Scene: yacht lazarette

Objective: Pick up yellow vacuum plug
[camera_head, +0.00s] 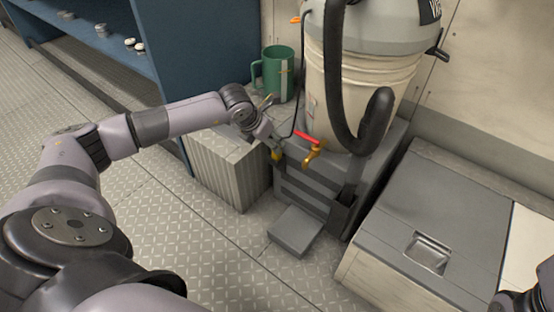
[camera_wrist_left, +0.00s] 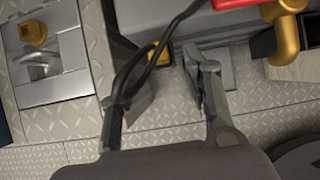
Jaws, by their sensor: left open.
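The yellow vacuum plug (camera_head: 277,155) is a small yellow block by the grey vacuum base, just beyond my left gripper (camera_head: 268,142). In the left wrist view the plug (camera_wrist_left: 160,54) shows between and beyond the fingertips, with a black cord crossing in front of it. My left gripper (camera_wrist_left: 160,85) is open and empty, its fingers spread to either side of the plug in that view. Whether a finger touches the plug or cord cannot be told. My right gripper does not show; only a dark part of my right arm is at the lower right corner.
The vacuum (camera_head: 365,75) stands behind, with its black hose (camera_head: 375,125). A brass tap with a red handle (camera_head: 315,148) is close right of the gripper. A green mug (camera_head: 278,72), a ribbed box (camera_head: 226,170) and a grey-lidded locker (camera_head: 435,225) surround it. Floor is open at left.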

